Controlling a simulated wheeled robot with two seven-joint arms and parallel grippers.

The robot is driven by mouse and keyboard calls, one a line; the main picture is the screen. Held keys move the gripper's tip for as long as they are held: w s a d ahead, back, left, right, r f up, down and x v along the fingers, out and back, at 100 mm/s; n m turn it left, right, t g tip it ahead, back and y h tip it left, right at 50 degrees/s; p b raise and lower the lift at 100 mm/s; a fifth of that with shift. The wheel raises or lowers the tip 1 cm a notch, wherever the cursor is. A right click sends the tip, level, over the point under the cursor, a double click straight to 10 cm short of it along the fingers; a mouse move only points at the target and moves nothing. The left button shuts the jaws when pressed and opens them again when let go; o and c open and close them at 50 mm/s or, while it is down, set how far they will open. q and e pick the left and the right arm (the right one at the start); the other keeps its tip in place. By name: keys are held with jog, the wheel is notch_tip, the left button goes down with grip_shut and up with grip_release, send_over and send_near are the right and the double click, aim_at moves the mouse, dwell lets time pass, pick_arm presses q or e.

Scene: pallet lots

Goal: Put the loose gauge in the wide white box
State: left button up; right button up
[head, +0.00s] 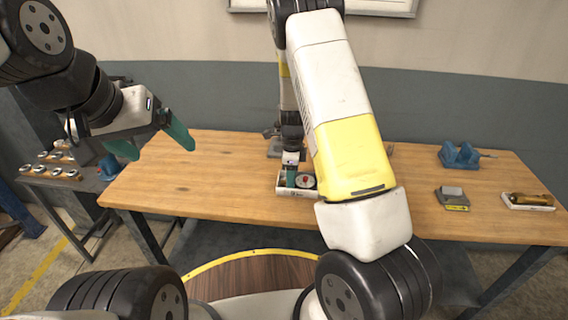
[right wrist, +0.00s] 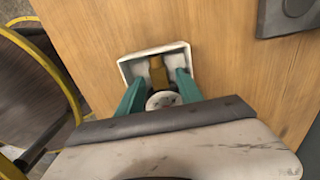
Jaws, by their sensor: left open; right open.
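A white box (head: 284,191) stands on the wooden bench below my right gripper (head: 298,179). A round gauge (head: 307,181) with a pale face and some red lies in it. In the right wrist view, the gauge (right wrist: 162,100) is between the two teal fingers, with a brass part (right wrist: 158,74) beyond it inside the white box (right wrist: 152,51). The fingers are apart and reach into the box; the gripper body hides the box's near side. My left gripper (head: 163,150) is open and empty above the bench's left end.
At the bench's right, a white tray (head: 514,206) holds a brass piece (head: 530,198). A blue vise (head: 459,154) and a grey block with a yellow label (head: 453,200) are nearby. Several gauges stand on a dark side table (head: 70,187) at left. The bench's left half is clear.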

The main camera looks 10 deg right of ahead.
jog(key=s+r+n+t+y, duration=0.1)
jog(key=s+r+n, duration=0.1)
jog(key=r, duration=0.8)
jog(key=s+r+n+y, duration=0.1)
jog(key=s+r+n, duration=0.1)
jog(key=r, duration=0.8)
jog(key=s+r+n+t, duration=0.2)
jog(key=s+r+n, duration=0.4)
jog(key=s+n, duration=0.3)
jog(key=s+r+n+t, duration=0.3)
jog(key=s+r+n, duration=0.4)
jog(key=s, duration=0.5)
jog(key=shift+r+n, duration=0.15)
jog(key=shift+n, duration=0.75)
